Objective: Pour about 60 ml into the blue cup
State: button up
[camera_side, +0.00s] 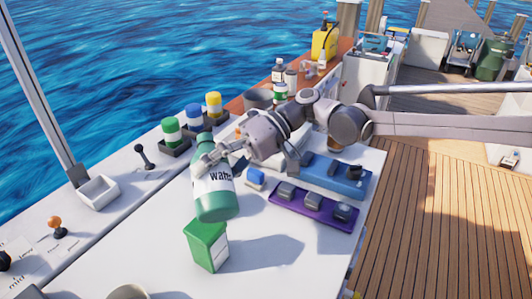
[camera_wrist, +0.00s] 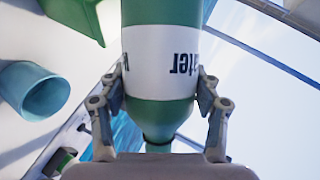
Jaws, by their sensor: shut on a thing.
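My gripper (camera_side: 212,158) is shut around a green bottle (camera_side: 216,206) with a white label reading "Wat…". In the side view the bottle leans slightly, with its broad base low and towards the camera and its neck up behind the fingers. In the wrist view the bottle (camera_wrist: 160,110) stands between the two fingers, its label upside down and its neck towards the bottom of the picture. A blue cup (camera_wrist: 45,90) shows at the left of the wrist view, apart from the bottle. I cannot surely identify that cup in the side view.
A green box (camera_side: 207,246) stands just in front of the bottle. Several capped containers stand behind. A round rim (camera_side: 128,291) is cut off at the bottom edge.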

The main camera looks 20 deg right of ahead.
jog(key=shift+f+m+g, duration=0.1)
jog(key=shift+m+g, duration=0.2)
jog(key=shift+w+f+m+g+y, duration=0.3)
jog(key=shift+f+m, duration=0.1)
jog(key=shift+f, duration=0.25)
jog(key=shift+w+f, duration=0.1)
jog(key=shift+f, duration=0.1)
jog(key=shift+m, duration=0.3)
jog(key=shift+g, duration=0.3)
jog(key=shift+s, duration=0.2)
jog(key=shift+s, duration=0.15)
jog(key=shift+s, duration=0.2)
jog(key=shift+s+f+m, duration=0.1)
jog(key=shift+s+m, duration=0.2)
jog(key=shift+s, duration=0.05)
